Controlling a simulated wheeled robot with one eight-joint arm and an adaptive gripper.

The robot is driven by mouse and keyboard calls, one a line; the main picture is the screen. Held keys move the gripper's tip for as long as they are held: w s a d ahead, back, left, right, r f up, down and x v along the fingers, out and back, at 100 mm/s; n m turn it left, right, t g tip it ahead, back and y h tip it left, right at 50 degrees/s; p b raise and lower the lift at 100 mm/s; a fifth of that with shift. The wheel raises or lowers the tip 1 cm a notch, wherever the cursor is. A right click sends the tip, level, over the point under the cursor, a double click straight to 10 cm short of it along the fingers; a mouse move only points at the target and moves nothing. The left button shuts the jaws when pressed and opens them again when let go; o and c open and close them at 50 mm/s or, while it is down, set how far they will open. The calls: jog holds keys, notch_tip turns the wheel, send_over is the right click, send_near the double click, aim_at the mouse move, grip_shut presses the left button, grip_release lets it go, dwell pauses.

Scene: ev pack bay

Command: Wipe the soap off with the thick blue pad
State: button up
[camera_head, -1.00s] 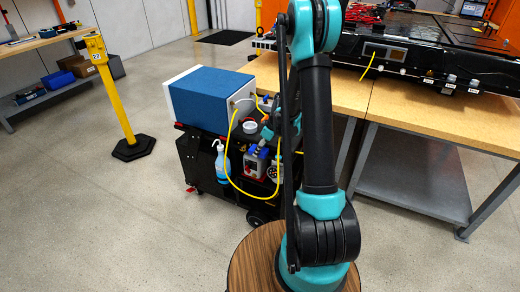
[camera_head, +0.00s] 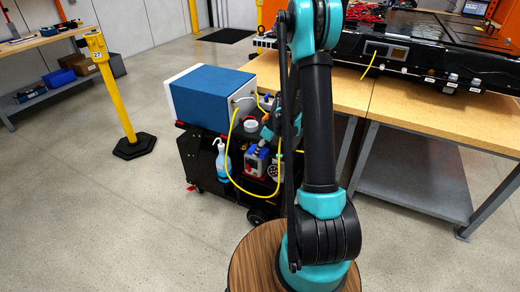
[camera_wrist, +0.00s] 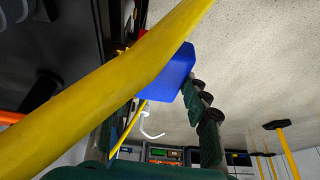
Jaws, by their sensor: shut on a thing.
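My gripper (camera_wrist: 165,90) is shut on a blue block-shaped pad (camera_wrist: 178,70) in the wrist view. The dark green jointed right finger lies against the pad's side. The other finger is largely hidden behind a thick yellow cable (camera_wrist: 120,85) that crosses close to the camera and covers part of the pad. In the head view my arm stands in front of the cart, and the jaws and pad cannot be made out clearly. I cannot pick out any soap in either view.
A black cart (camera_head: 197,160) carries a large blue-and-white box (camera_head: 210,95). A looping yellow cable (camera_head: 231,150) and a blue spray bottle (camera_head: 222,162) are at its side. A workbench (camera_head: 430,118) with a black battery pack (camera_head: 440,45) stands right. A yellow post (camera_head: 118,100) stands left; floor between is clear.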

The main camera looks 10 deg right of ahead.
jog(key=shift+w+d, duration=0.35)
jog(key=shift+w, duration=0.1)
jog(key=shift+s+a, duration=0.45)
jog(key=shift+s, duration=0.15)
dwell(0.7)
jog(key=shift+s+a+r, duration=0.55)
jog(key=shift+s+r, duration=0.05)
jog(key=shift+s, duration=0.15)
jog(key=r, duration=0.1)
jog(key=s+r, duration=0.1)
jog(key=a+r, duration=0.1)
jog(key=r, duration=0.1)
jog(key=shift+s+a, duration=0.1)
jog(key=shift+s, duration=0.25)
dwell(0.4)
